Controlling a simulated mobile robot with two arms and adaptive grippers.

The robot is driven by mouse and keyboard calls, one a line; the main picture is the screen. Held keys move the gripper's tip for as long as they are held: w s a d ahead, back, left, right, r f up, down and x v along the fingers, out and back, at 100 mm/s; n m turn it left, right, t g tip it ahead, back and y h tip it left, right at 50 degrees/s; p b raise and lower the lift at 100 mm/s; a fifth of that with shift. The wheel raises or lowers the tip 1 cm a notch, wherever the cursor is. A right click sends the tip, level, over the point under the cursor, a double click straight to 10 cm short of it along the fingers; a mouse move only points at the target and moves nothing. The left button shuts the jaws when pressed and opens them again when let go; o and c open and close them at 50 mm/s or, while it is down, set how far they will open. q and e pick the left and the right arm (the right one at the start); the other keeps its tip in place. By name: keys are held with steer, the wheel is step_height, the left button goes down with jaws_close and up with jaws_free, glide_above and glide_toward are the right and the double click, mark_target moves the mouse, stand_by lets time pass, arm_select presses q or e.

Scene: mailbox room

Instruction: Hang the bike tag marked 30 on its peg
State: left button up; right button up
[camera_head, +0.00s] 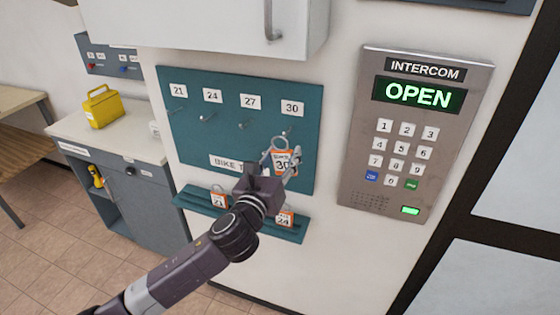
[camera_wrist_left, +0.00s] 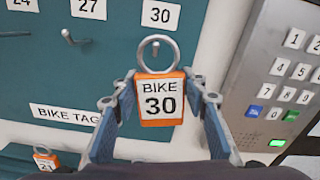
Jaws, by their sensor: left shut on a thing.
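My left gripper (camera_head: 282,158) is shut on the orange-framed bike tag marked 30 (camera_head: 283,163), which is upright with its metal ring on top. In the left wrist view the tag (camera_wrist_left: 160,100) sits between the two fingertips. The teal board (camera_head: 185,140) has labels 21, 24, 27 and 30, each with a peg below. The peg under the 30 label (camera_head: 292,107) is close to the ring. In the left wrist view the peg tip (camera_wrist_left: 155,46) appears within the ring's outline; I cannot tell whether the ring is around it. My right gripper is not in view.
A teal ledge (camera_head: 190,203) under the board holds a tag marked 21 (camera_head: 219,201) and another tag (camera_head: 285,219). The intercom panel (camera_head: 350,190) is right of the board. A white cabinet (camera_head: 200,25) hangs above. A yellow box (camera_head: 103,108) stands on the left counter.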

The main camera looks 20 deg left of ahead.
arm_select(q)
steer(key=shift+w+f, duration=0.1)
steer(key=shift+w, duration=0.45)
steer(key=w+b, duration=0.1)
steer(key=w, duration=0.1)
steer(key=w+f+b, duration=0.1)
steer(key=w, duration=0.1)
steer(key=shift+w, duration=0.15)
steer(key=shift+w+f+b, duration=0.3)
steer(key=shift+f, duration=0.15)
stand_by(0.4)
